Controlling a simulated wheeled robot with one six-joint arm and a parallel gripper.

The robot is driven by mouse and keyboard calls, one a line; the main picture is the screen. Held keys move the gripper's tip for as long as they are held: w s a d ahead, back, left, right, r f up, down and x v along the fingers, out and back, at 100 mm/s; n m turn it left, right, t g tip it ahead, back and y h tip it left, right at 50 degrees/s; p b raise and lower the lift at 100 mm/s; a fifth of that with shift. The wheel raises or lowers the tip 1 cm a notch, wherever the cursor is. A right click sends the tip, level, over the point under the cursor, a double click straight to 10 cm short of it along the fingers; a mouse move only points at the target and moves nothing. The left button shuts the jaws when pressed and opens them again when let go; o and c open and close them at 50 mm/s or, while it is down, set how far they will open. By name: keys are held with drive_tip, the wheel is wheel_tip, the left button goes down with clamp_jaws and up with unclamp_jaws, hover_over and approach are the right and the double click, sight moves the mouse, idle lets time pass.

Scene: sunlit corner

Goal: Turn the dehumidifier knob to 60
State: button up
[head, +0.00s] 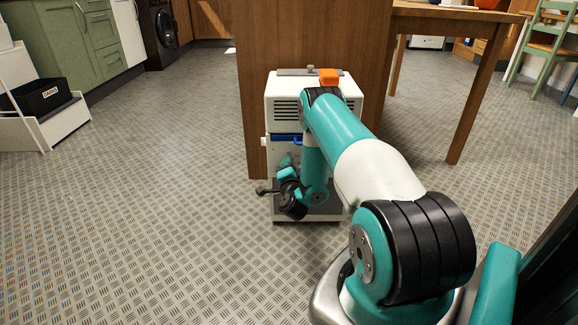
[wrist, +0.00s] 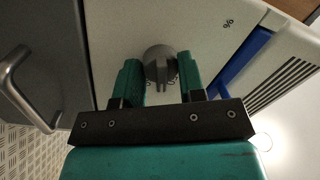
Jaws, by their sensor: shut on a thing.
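The dehumidifier (head: 275,100) is a white box on a dark base, standing against a brown wooden panel. Its front is partly hidden by my arm in the head view. In the wrist view its pale front panel (wrist: 120,22) carries a round grey knob (wrist: 160,55) with a raised grip bar. My gripper (wrist: 161,74) has its two green fingers on either side of the knob and is shut on it. Small marks show around the knob, but I cannot read its setting. A "%" sign is printed on the panel beyond the knob.
An orange object (head: 329,76) sits on top of the dehumidifier. A blue strip (wrist: 243,62) and vent slots lie right of the knob, and a grey bar handle (wrist: 22,90) is at the left. A wooden table (head: 465,110) stands to the right. Open floor lies to the left.

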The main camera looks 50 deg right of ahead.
drive_tip(key=m+p, duration=0.1)
drive_tip(key=m, duration=0.3)
drive_tip(key=shift+m+p, duration=0.4)
drive_tip(key=shift+h, duration=0.3)
drive_tip(key=shift+a, duration=0.1)
drive_tip(key=o, duration=0.9)
